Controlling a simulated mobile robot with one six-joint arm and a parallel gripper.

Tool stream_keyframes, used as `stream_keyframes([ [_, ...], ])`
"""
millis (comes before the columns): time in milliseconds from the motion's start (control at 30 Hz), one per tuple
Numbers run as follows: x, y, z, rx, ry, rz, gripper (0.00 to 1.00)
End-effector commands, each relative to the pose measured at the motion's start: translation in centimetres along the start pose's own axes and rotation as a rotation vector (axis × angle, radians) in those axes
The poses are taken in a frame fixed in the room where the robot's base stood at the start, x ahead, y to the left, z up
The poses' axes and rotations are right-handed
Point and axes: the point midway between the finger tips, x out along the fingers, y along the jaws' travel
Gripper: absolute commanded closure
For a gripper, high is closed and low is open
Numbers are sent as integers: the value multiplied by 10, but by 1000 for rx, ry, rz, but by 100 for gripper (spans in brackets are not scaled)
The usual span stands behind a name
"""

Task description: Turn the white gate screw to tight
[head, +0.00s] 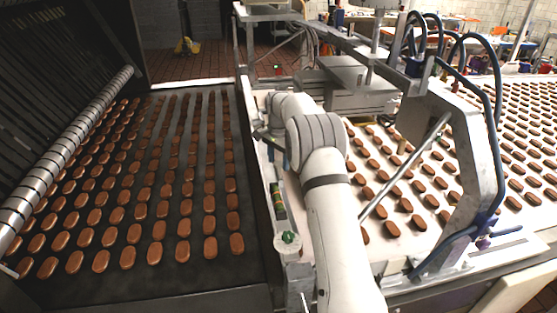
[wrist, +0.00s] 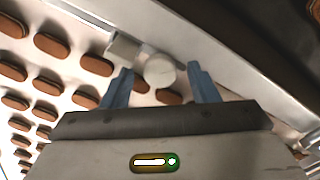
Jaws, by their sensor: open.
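In the wrist view a round white knob, which looks like the white gate screw (wrist: 159,70), sits beside a small metal block on a pale metal rail. My gripper (wrist: 160,80) is open, with one blue finger on each side of the knob. Clear gaps show between the knob and both fingers, so they do not appear to touch it. How far the knob is turned cannot be told. In the head view my white arm reaches over the cream-coloured belt and hides much of the area around my gripper.
Brown sandwich biscuits lie in rows on the dark belt (head: 140,284) at left and on the pale belt (head: 400,223) at right. A metal frame with blue hoses (head: 497,95) stands right of my arm. A round white-and-green part (head: 288,239) sits near my arm's left side.

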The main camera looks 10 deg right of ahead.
Motion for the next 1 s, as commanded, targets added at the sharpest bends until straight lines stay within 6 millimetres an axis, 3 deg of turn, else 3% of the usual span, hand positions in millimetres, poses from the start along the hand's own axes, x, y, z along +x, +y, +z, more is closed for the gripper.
stream_keyframes([
  [500,-70,-1,-1,0,2,-3,46],
  [1000,-77,0,0,-29,1,-1,46],
])
